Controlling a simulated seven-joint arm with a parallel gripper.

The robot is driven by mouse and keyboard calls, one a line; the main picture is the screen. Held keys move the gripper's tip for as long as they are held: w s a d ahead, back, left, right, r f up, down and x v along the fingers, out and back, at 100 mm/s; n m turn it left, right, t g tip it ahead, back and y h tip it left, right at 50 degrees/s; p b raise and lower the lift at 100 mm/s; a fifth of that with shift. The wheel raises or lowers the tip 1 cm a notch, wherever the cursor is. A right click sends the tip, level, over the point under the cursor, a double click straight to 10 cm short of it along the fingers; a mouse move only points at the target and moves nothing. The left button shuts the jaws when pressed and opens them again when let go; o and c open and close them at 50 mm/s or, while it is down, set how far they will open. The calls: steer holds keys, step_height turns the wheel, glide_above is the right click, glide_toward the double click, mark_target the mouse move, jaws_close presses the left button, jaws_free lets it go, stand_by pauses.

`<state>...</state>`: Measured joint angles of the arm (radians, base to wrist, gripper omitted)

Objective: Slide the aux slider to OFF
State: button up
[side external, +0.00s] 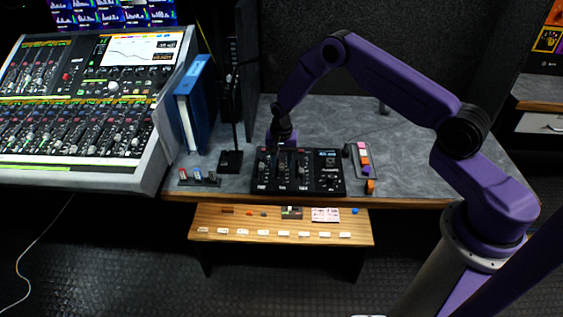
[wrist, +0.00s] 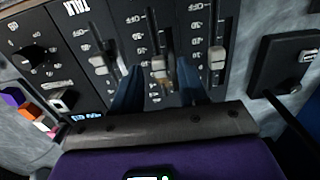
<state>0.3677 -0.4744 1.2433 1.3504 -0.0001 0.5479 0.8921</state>
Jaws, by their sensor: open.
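The black control panel (side external: 330,186) lies on the grey desk with three vertical sliders. In the wrist view three pale slider caps show: left (wrist: 97,63), middle (wrist: 158,67) and right (wrist: 217,57). "TALK" is printed above the left slider; the other names are not readable, so I cannot tell from lettering which is aux. My gripper (wrist: 157,75) is open and low over the panel, its two dark fingers on either side of the middle cap. I cannot tell whether they touch it. In the side view my gripper (side external: 276,150) is over the panel's left part.
A knob (wrist: 34,55) sits left of the sliders. A black stand base (side external: 231,160) is left of the panel; a tray of coloured blocks (side external: 362,160) is right. A mixing console (side external: 85,125) and blue binder (side external: 196,105) stand farther left.

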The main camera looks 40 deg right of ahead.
mark_target(281, 183)
steer(key=shift+f, duration=0.4)
jaws_close()
steer(key=shift+s+a, duration=2.1)
steer(key=shift+a, duration=0.05)
steer(key=shift+c, duration=0.4)
jaws_free()
steer(key=shift+s, duration=0.1)
steer(key=shift+o, duration=0.4)
